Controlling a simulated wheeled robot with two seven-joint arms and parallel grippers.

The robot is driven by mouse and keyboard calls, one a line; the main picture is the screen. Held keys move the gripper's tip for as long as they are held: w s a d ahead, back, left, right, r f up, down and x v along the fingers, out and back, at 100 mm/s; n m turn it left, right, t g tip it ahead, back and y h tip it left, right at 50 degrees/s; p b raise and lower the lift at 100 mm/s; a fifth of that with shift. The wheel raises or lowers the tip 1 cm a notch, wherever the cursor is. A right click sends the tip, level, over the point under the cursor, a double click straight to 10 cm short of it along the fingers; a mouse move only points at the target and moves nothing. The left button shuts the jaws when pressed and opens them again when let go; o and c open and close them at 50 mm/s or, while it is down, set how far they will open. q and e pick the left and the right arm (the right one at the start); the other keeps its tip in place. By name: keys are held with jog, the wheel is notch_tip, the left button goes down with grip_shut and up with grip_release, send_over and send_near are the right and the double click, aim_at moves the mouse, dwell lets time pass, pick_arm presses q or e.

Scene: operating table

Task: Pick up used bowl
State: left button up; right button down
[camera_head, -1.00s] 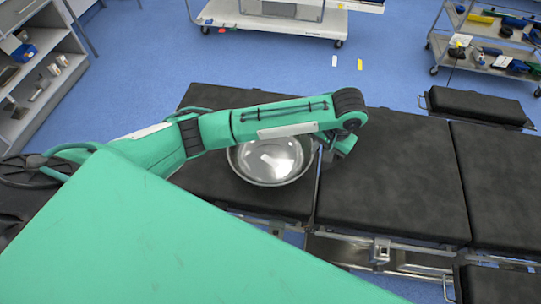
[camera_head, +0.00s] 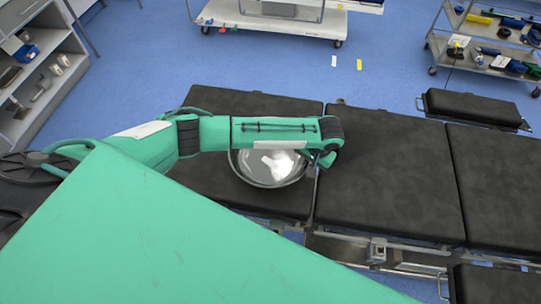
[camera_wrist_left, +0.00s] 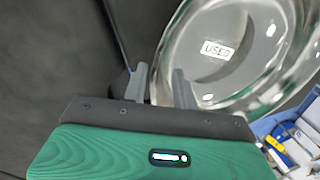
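In the left wrist view the bowl (camera_wrist_left: 222,70) carries a white "USED" label inside. My left gripper (camera_head: 326,162) is at the bowl's right edge in the head view. In the left wrist view the left gripper's fingers (camera_wrist_left: 160,84) are apart, one outside the rim and one overlapping the bowl's inner side. Whether they touch the rim cannot be told. My right gripper is not in view.
A white cart (camera_head: 270,22) stands behind the table. A trolley with tools (camera_head: 490,42) is at the back right, and shelves (camera_head: 40,75) are at the left. The table's right-hand pads are clear. Blue floor lies behind the table.

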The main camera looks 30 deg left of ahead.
pick_arm(q)
jog(key=shift+x, duration=1.3)
grip_shut()
jog(key=shift+r, duration=0.1)
